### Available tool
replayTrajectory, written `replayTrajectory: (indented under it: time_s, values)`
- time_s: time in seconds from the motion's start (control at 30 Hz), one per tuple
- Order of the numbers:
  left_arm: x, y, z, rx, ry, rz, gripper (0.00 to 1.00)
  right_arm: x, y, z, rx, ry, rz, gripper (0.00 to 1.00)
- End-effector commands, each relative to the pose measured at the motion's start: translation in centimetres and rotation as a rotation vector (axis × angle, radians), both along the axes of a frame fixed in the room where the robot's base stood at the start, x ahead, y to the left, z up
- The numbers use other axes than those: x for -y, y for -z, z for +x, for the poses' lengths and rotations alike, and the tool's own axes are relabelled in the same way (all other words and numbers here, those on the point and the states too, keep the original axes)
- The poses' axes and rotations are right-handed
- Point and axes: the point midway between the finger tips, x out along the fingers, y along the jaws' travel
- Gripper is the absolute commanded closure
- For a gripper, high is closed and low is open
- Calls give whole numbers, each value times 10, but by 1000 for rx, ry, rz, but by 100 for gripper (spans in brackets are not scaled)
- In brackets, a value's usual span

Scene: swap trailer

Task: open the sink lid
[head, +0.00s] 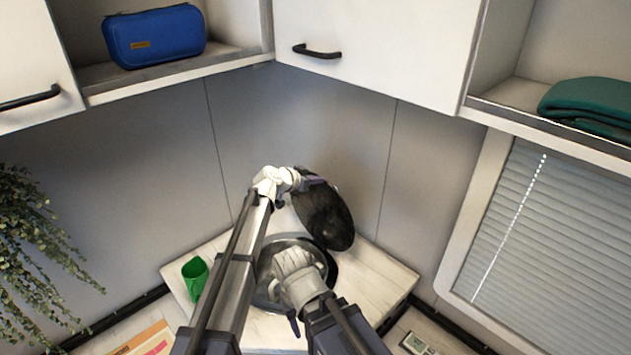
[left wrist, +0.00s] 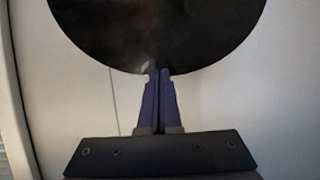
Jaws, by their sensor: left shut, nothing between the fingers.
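The round dark sink lid (head: 325,215) stands raised and tilted at the back right of the round metal sink (head: 265,270), so the sink is uncovered. My left gripper (head: 314,183) is at the upper part of the lid, with its fingers shut and nothing between them. In the left wrist view, the lid (left wrist: 160,30) fills the top, and the left fingertips (left wrist: 160,75) meet its lower edge in the picture; I cannot tell if they touch.
Grey walls close in behind the lid. Cupboards and open shelves hang above, with a blue case (head: 153,36) and folded green cloth (head: 590,105). A plant (head: 35,240) hangs at left.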

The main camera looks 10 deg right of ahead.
Motion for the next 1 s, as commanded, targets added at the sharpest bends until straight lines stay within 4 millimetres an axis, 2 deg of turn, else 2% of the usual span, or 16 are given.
replayTrajectory:
  time_s: [0.23,0.33,0.77,1.0]
  values:
    - [38,-2,28,0,3,0,100,0,-2,0,0,0,0,50]
    - [48,-2,34,1,0,0,100,0,-2,0,0,0,0,50]
    - [48,-4,31,0,0,0,100,0,-4,0,0,0,0,50]
    - [45,-20,17,0,-1,-1,100,0,-20,0,-1,-2,0,50]
